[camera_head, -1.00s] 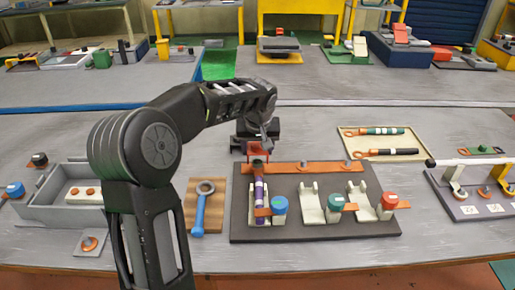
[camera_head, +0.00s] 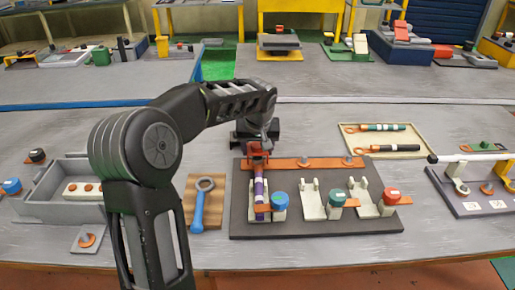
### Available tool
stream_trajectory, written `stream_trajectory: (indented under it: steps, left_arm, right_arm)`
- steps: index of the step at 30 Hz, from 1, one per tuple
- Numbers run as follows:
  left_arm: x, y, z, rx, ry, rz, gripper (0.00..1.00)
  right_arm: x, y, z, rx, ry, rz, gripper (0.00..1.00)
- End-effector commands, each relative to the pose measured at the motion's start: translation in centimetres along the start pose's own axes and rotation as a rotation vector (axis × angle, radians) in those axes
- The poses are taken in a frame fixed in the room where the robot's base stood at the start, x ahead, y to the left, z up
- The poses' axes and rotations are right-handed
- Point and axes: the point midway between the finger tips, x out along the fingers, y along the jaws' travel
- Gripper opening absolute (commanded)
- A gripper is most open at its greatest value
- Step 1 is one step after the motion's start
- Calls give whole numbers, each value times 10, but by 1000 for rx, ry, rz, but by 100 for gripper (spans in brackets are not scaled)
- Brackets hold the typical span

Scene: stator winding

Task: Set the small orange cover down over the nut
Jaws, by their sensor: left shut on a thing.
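My left gripper (camera_head: 257,150) points down over the left end of the orange bar (camera_head: 282,163) on the dark board. It is shut on the small orange cover (camera_head: 258,158), which is partly hidden by the fingers. The nut under it is hidden, so I cannot tell whether the cover touches it. A purple and white banded rod (camera_head: 260,192) lies just in front of the gripper. My right gripper is not in view.
The dark board (camera_head: 310,227) carries pale cradles with blue (camera_head: 280,199), green (camera_head: 337,197) and red (camera_head: 391,196) capped pieces. A blue-handled wrench (camera_head: 200,208) lies to the left. A grey bin (camera_head: 65,205) is at far left.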

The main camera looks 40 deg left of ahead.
Motion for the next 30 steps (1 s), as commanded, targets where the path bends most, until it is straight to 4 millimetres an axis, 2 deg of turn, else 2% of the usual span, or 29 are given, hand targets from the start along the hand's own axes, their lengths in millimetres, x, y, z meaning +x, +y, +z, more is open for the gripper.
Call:
stream_trajectory:
  steps: [11,30]
  left_arm:
    - [0,0,0,0,0,0,17]
    - [14,0,6,0,0,0,17]
  right_arm:
    - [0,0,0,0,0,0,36]
    - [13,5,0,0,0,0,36]
